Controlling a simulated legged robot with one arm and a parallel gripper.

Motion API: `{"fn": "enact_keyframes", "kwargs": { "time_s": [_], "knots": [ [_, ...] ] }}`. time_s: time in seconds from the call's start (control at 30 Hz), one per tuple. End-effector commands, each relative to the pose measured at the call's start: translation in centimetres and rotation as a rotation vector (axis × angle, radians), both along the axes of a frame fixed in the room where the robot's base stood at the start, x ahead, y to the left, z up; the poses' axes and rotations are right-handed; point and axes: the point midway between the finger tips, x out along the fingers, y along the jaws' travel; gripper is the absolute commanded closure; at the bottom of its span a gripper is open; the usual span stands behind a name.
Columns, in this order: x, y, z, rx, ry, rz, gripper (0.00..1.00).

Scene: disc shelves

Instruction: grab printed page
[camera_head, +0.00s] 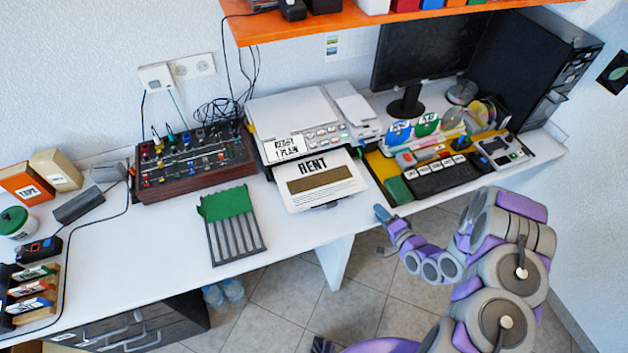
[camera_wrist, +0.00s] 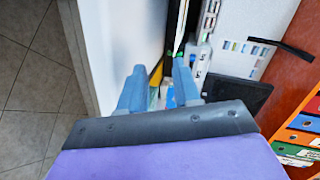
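The printed page (camera_head: 322,199), a white sheet headed "RENT" with a brown block, sticks out of the front of the white printer (camera_head: 290,107) on the desk.
Right of the printer are a yellow board with a dark keypad (camera_head: 441,177), a monitor (camera_head: 425,50) and a black cabinet (camera_head: 530,65). Left are a mixer box (camera_head: 192,163) and a green-topped rack (camera_head: 232,222). An orange shelf (camera_head: 340,22) hangs above. Floor in front is open.

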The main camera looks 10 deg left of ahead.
Motion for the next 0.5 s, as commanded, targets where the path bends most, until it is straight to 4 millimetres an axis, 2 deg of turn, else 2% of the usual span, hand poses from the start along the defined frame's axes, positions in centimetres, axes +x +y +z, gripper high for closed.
{"fn": "enact_keyframes", "kwargs": {
  "time_s": [0.03, 0.23, 0.37, 0.5],
  "knots": [
    [-0.8, 0.3, -0.6, 0.075, 0.001, -0.01, 0.68],
    [-2.3, 2.2, -0.6, 0.271, -0.016, -0.033, 0.68],
    [-2.6, 3.2, -0.5, 0.314, -0.022, -0.036, 0.68],
    [-1.7, 4.2, -0.5, 0.32, -0.023, -0.034, 0.68]
  ]
}}
